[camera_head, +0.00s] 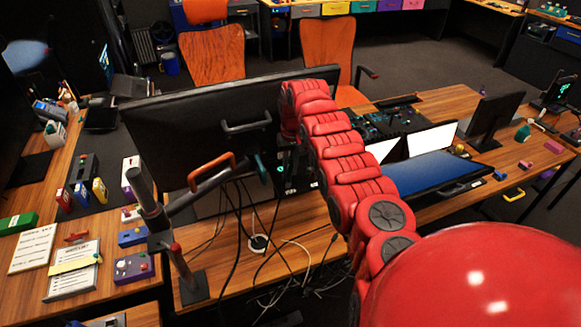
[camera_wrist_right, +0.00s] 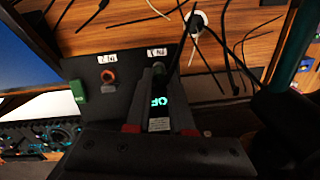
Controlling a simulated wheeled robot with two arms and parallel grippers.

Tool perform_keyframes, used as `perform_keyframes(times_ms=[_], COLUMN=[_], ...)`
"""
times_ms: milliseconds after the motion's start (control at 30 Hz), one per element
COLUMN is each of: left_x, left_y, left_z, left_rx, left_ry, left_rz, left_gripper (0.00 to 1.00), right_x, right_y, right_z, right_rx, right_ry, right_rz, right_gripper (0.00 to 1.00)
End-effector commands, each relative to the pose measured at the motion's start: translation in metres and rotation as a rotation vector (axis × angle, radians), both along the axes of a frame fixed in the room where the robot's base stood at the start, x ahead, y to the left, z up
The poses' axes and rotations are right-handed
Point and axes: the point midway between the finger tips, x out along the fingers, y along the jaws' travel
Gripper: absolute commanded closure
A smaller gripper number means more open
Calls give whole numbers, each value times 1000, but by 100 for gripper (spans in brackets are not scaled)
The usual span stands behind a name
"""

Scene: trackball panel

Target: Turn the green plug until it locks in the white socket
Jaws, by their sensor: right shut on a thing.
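In the right wrist view, my right gripper (camera_wrist_right: 159,76) reaches a dark panel (camera_wrist_right: 95,110) with its two dark fingers close together. They are shut on a small dark green piece (camera_wrist_right: 158,68), which appears to be the green plug, below a white label. The fingers and shadow hide most of it. I cannot make out the white socket or whether the plug is seated. In the head view, my red right arm reaches over the desk to the panel behind the monitor; its gripper is mostly hidden there. My left gripper is not in view.
An orange-red ring socket (camera_wrist_right: 108,76) and a green block (camera_wrist_right: 79,91) are beside the gripped piece. Green lit characters (camera_wrist_right: 158,101) glow between the fingers. Loose cables (camera_head: 240,225) hang near a large monitor (camera_head: 215,120) and a metal post (camera_head: 150,205).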

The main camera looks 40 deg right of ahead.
Motion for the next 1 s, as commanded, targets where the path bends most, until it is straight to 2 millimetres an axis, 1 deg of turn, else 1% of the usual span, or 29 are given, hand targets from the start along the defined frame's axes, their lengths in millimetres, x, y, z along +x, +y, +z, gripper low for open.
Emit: perform_keyframes(times_ms=[100, 133, 300, 600, 700, 767, 967, 1000], left_x=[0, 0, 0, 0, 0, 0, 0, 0], left_y=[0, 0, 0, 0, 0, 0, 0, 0], left_z=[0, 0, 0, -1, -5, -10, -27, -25], left_rx=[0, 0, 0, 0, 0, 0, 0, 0], left_ry=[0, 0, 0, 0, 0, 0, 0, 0], left_rz=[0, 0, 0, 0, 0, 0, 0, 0], left_gripper=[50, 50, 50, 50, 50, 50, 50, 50], right_x=[0, 0, 0, 0, 1, 1, 0, 0], right_y=[1, 1, 1, 0, 0, -1, -1, -1], right_z=[-1, -1, -1, 0, 6, 13, 56, 66], right_rx=[2, 2, 0, 0, -1, -1, -2, -3], right_ry=[1, 1, 1, 0, -2, -3, -5, -3], right_rz=[2, 2, 3, 4, 4, 3, 6, 6], right_gripper=[100, 74, 44, 44, 44, 44, 44, 44])
